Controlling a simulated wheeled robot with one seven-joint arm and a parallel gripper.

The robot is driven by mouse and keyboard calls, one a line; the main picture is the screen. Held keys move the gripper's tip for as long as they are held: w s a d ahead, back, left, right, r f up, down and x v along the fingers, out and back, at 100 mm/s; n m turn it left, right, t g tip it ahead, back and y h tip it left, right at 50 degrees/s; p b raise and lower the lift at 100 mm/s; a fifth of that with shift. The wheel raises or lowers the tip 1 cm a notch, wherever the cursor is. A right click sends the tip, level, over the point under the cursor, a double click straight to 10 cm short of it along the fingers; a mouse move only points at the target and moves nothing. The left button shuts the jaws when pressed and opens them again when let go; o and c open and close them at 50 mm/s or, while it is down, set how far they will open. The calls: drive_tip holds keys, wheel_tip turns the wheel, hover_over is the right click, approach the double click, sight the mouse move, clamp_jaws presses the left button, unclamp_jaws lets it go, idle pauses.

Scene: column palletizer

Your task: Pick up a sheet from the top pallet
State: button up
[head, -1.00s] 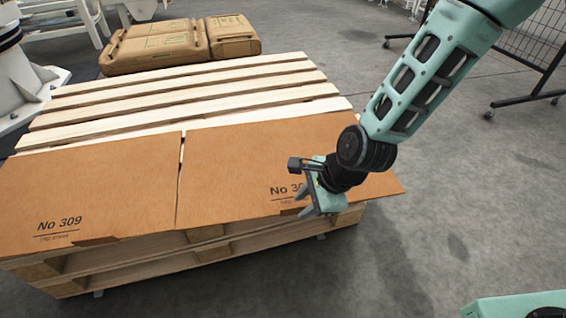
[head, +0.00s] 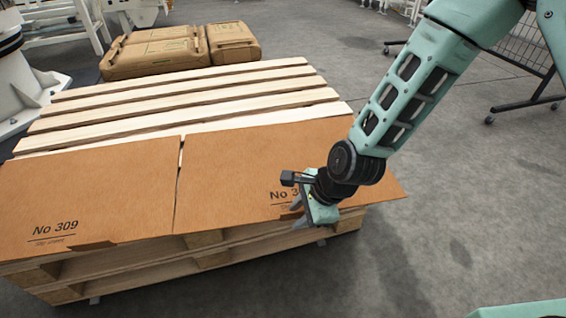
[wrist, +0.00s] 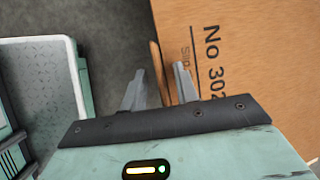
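Two brown slip sheets lie side by side on the front of the top pallet (head: 110,120), split by a narrow gap. The left sheet (head: 90,190) is marked "No 309". The right sheet (head: 250,165) has a label partly hidden by my gripper (head: 298,212), which is at its front edge. In the wrist view, this sheet (wrist: 265,60) reads "No 302". My gripper (wrist: 160,70) is open there, its two fingers apart. A thin brown strip at the sheet's edge shows between the fingers; I cannot tell whether they touch it.
Brown wrapped packages (head: 155,52) lie behind the pallet stack. A white machine base (head: 30,85) stands at the left. A dark mesh fence (head: 515,60) is at the back right.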

clamp_jaws()
idle(0.3)
